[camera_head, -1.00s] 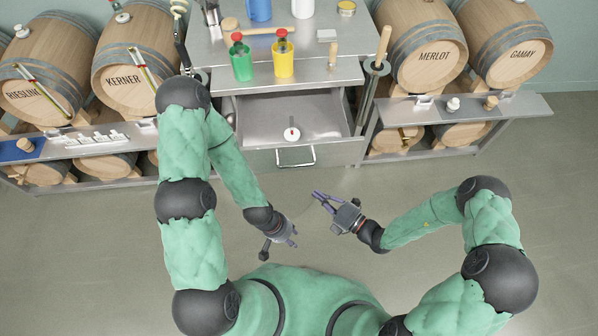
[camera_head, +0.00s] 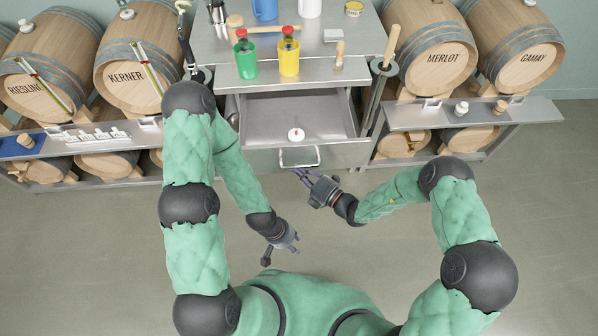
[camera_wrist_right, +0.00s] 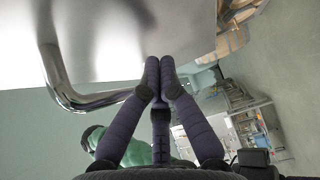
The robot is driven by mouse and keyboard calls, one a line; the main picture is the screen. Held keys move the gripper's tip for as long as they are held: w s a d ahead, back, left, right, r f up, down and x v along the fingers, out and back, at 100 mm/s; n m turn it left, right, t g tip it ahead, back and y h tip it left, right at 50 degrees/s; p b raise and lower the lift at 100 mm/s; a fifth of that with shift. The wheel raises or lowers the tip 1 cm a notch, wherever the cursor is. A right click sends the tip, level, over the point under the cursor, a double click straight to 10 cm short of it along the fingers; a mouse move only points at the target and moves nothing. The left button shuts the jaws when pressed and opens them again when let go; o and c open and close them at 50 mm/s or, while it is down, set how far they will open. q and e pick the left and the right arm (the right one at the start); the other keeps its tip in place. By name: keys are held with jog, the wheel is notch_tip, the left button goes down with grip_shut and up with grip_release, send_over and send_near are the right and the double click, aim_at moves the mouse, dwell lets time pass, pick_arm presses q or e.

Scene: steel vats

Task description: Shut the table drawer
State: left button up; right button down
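The table drawer (camera_head: 345,153) is pulled out below the steel table, its inside showing. A bar handle (camera_head: 299,163) is on its front. A small white round thing with a red spot (camera_head: 296,134) lies inside. My right gripper (camera_head: 300,173) is just in front of the drawer front, close below the handle. In the right wrist view its purple fingers (camera_wrist_right: 160,78) have their tips together with nothing between them. The handle (camera_wrist_right: 57,80) shows to their left and the metal drawer front (camera_wrist_right: 130,40) beyond. My left gripper (camera_head: 285,248) is farther back, above the floor, fingers spread and empty.
The floor in front of the drawer is clear.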

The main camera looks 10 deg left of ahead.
jog(key=shift+w+a, duration=0.1)
jog(key=shift+w, duration=0.15)
